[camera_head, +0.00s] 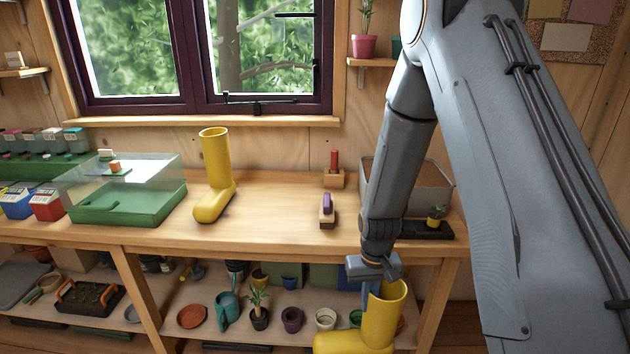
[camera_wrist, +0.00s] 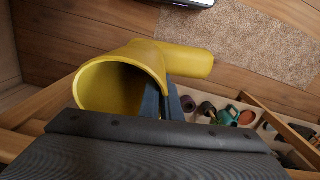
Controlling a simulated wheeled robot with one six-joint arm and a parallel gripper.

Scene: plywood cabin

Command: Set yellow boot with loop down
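A yellow boot (camera_head: 378,325) hangs upright in my gripper (camera_head: 366,296), in front of the bench's lower shelf, toe to the left. In the wrist view the boot (camera_wrist: 185,60) shows its open top, with my gripper's fingers (camera_wrist: 163,100) close together at its rim. The gripper looks shut on the boot's upper edge; I cannot make out a loop. A second yellow boot (camera_head: 214,172) stands upright on the bench top, toe toward the front left.
The bench top (camera_head: 270,215) is clear between the standing boot and a purple-topped brush (camera_head: 327,210). A green tray with a clear cover (camera_head: 130,200) stands left. Pots, including a terracotta saucer (camera_head: 192,316), fill the lower shelf. A speckled mat (camera_wrist: 250,45) lies on the floor.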

